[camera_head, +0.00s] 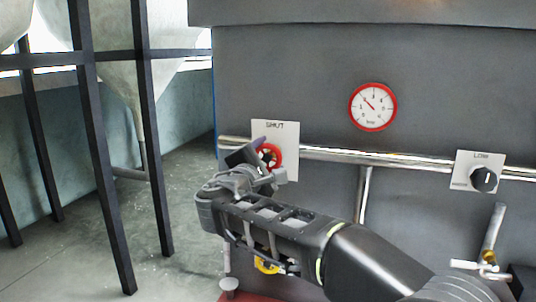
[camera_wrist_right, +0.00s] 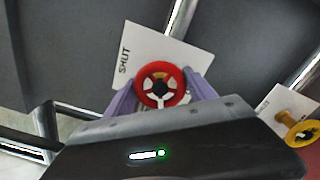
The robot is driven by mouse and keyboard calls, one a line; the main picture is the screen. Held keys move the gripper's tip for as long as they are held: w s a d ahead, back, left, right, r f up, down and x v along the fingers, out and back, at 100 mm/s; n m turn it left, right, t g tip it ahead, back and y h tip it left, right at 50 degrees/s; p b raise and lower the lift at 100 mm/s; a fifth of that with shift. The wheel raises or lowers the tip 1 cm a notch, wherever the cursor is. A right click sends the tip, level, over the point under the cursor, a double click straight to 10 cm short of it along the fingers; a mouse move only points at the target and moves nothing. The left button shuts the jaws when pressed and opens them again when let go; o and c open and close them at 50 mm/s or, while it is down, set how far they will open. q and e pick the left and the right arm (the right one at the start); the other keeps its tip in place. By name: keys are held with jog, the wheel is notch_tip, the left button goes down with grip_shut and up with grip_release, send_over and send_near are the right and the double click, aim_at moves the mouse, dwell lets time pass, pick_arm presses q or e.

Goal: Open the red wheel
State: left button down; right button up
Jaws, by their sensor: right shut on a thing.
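The red wheel (camera_head: 270,156) sits on the pipe in front of a white plate marked SHUT (camera_head: 288,130), left of centre in the head view. In the right wrist view the red wheel (camera_wrist_right: 160,84) is near the middle, with the SHUT plate (camera_wrist_right: 140,50) behind it. My right gripper (camera_head: 262,160) is at the wheel, its purple fingers (camera_wrist_right: 162,95) on either side of the rim, shut on it. The gripper hides part of the wheel in the head view. My left gripper is not in view.
A pressure gauge (camera_head: 373,107) with a red rim is on the grey machine wall. A black knob (camera_head: 484,179) on a LOW plate is at right. A yellow wheel (camera_head: 266,265) shows below my arm. Dark frame posts (camera_head: 150,130) stand at left, with open floor between.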

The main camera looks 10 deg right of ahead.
jog(key=shift+n, duration=0.8)
jog(key=o, duration=1.4)
jog(key=shift+a, duration=0.1)
jog(key=b+v, duration=0.1)
jog(key=v, duration=0.6)
jog(key=shift+s+a+b, duration=0.15)
jog(key=shift+s+b, duration=0.2)
jog(key=shift+b, duration=0.05)
